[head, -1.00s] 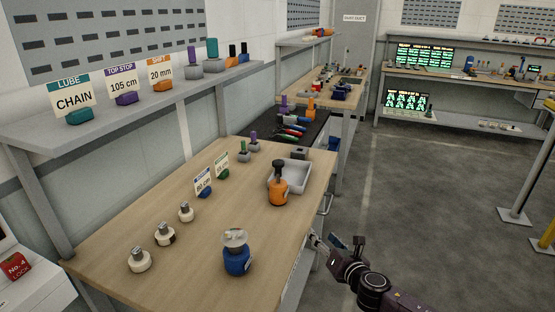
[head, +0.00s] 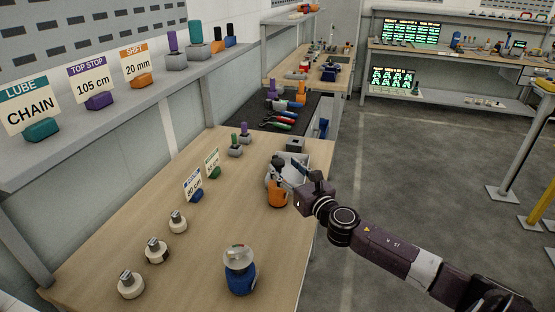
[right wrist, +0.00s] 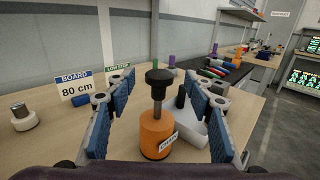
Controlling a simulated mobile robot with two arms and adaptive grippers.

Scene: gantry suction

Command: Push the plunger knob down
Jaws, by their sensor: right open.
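The plunger is an orange cylinder (right wrist: 156,134) with a grey rod and a round black knob (right wrist: 159,77) on top. It stands upright on the wooden table, and the knob sits clear above the orange body. In the head view the orange body (head: 278,198) is partly covered by my right gripper (head: 283,172). In the right wrist view my right gripper (right wrist: 160,110) is open, with blue finger pads on both sides of the plunger. The pads look apart from it, with the knob higher between them. My left gripper is not in view.
A grey tray (right wrist: 192,125) stands just behind the plunger. A blue jar with a clear dome (head: 239,272) stands at the front. Several cream knobs (head: 178,221) and small signs (head: 193,185) line the left side. The middle of the table (head: 215,230) is bare.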

